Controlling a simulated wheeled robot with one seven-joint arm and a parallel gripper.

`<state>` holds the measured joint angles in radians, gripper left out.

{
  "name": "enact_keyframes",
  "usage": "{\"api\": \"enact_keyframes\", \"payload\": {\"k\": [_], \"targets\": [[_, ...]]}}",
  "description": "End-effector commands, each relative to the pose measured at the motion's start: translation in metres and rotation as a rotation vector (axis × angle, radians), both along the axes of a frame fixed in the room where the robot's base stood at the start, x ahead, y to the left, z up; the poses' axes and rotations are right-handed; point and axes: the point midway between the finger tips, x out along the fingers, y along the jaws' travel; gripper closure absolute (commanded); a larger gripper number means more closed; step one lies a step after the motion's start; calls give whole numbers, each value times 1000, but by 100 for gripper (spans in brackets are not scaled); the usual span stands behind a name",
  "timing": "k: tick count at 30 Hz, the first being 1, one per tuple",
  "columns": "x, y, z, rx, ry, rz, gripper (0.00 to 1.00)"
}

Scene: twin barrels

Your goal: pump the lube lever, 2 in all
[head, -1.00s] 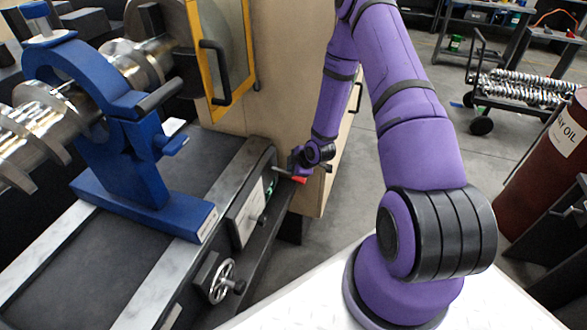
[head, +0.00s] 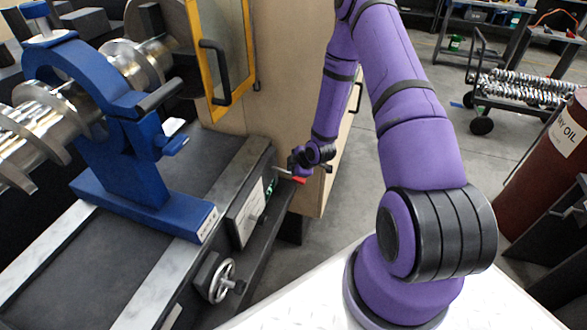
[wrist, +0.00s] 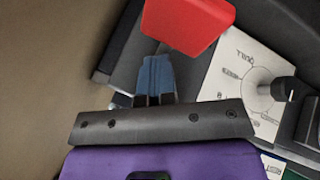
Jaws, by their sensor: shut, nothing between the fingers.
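The lube lever is a thin rod with a red grip (head: 299,180) that sticks out from the front of the machine bed. In the wrist view its red grip (wrist: 188,22) is large, just beyond the fingertips. My gripper (head: 293,163) is at the lever, close above the red grip in the head view. In the wrist view my gripper (wrist: 155,62) has its fingers together with nothing between them. The tips are close below the red grip; I cannot tell whether they touch it. The lever's pivot is hidden.
A panel with a dial and black knob (wrist: 284,89) is right of the fingers. The bed also carries a handwheel (head: 222,281) and a blue steady rest (head: 125,130) around a metal shaft. A red barrel (head: 543,160) is far right.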

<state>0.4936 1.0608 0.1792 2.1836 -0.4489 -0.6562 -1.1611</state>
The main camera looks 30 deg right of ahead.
Motion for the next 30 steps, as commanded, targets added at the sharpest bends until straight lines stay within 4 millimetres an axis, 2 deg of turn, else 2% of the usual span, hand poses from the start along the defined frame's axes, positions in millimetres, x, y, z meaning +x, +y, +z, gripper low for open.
{"api": "enact_keyframes", "payload": {"k": [19,30], "targets": [[3,2,32,-1,0,0,100],[3,3,35,0,0,0,100]]}}
